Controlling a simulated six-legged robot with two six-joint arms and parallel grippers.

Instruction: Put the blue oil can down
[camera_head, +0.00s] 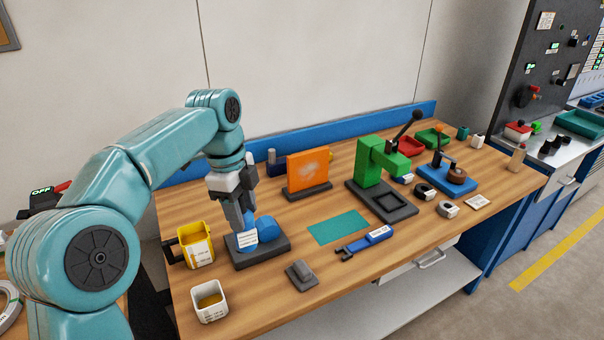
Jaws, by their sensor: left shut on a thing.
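My left gripper (243,222) reaches down from the left and is shut on the blue oil can (266,229). The can is a rounded blue body with a white label in front. It is low over a dark grey flat stand (262,255) at the near left of the wooden bench; I cannot tell whether it touches the stand. The fingers partly hide the can. My right gripper is not in view.
A yellow bin (196,245) and a white cup (209,301) flank the stand. A grey block (301,273), a blue tool (366,242), an orange panel (308,170) and a green press (371,165) stand to the right. A teal mat (338,227) lies bare.

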